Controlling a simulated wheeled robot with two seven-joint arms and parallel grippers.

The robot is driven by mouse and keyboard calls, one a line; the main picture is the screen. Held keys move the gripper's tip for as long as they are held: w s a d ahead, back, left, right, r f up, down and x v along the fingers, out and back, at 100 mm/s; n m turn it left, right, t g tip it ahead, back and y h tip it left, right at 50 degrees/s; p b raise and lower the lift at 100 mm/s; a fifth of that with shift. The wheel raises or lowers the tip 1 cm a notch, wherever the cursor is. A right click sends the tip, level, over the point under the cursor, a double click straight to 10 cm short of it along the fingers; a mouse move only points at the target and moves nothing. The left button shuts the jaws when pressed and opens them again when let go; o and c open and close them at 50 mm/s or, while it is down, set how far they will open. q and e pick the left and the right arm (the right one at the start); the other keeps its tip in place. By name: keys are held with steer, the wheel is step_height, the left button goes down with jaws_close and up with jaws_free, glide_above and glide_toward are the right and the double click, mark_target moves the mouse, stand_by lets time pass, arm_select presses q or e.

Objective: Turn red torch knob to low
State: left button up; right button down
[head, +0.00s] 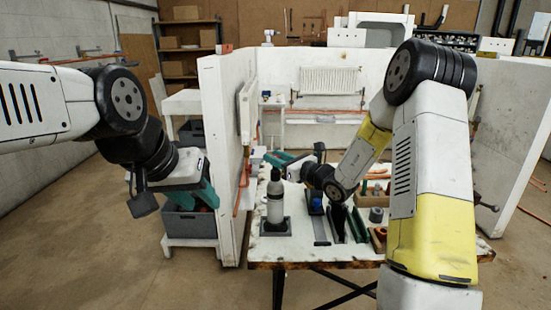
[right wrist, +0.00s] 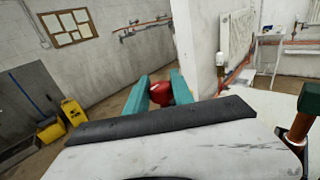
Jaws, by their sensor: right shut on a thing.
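The torch (head: 274,202) stands upright at the left front of the bench, with a grey bottle body and a dark neck. My right gripper (head: 279,158) is at the top of the torch, its arm reaching in from the right. In the right wrist view, the red knob (right wrist: 158,94) sits between the teal fingers of the right gripper (right wrist: 160,88), which is shut on it. The knob is hidden in the head view, and its setting cannot be read. My left gripper (head: 196,196) hangs left of the bay wall, away from the torch; its finger gap is unclear.
The bench (head: 297,247) holds several tools and small parts right of the torch. A white bay wall (head: 222,150) stands to its left. A radiator (head: 330,80) hangs on the back wall. A grey crate (head: 190,225) sits below my left gripper.

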steer(key=shift+d+n+g+y, duration=0.1)
steer(key=shift+n+g+y, duration=0.2)
steer(key=shift+g, duration=0.1)
steer(key=n+g+y, duration=0.2)
steer(key=g, duration=0.1)
steer(key=n+g+y, duration=0.2)
steer(key=n+g, duration=0.1)
steer(key=g, duration=0.1)
steer(key=shift+w, duration=0.1)
steer(key=n+g, duration=0.1)
steer(key=g, duration=0.1)
steer(key=n+g, duration=0.2)
steer(key=g, duration=0.1)
steer(key=shift+n+y, duration=0.3)
steer(key=shift+n+g, duration=1.2)
steer(key=shift+g, duration=1.1)
steer(key=c, duration=1.1)
jaws_free()
